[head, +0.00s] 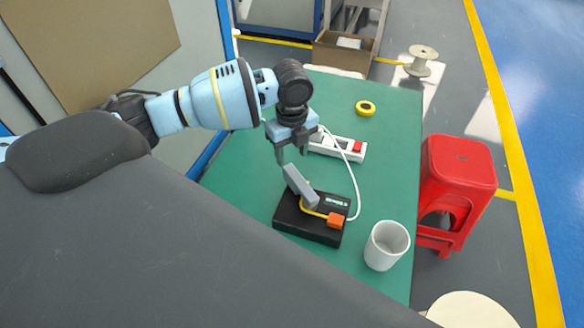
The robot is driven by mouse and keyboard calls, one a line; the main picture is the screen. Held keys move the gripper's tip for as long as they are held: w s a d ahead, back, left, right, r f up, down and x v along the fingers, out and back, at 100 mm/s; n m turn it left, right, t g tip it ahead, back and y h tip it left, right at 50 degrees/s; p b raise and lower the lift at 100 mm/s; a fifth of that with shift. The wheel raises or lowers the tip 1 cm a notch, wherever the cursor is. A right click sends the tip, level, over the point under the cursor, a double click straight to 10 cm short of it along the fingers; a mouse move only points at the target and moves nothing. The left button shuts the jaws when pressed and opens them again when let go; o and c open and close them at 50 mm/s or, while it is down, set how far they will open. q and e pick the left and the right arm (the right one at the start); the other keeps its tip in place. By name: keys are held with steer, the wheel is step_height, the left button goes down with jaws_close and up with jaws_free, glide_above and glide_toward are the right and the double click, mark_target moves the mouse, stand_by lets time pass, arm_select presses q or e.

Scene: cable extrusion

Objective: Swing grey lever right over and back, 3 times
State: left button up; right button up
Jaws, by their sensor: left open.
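The grey lever (299,186) stands tilted on a black box (291,217) on the green table, its upper end leaning to the left. The box also carries an orange block (335,221), a yellow cable (313,210) and a small display. My left gripper (292,157) is open, pointing down just above the lever's upper end. A small gap seems to show between the fingers and the lever; I cannot tell for certain whether they touch. My right gripper is not in view.
A white cup (386,246) stands right of the box. A white power strip (338,147) with a white cable and a yellow tape roll (365,108) lie behind on the green table (393,165). A red stool (457,185) stands beside the table's right edge.

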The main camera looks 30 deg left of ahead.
mark_target(292, 171)
arm_select(q)
step_height(292, 171, down, 8)
steer(key=shift+r, duration=0.2)
stand_by(0.3)
jaws_close()
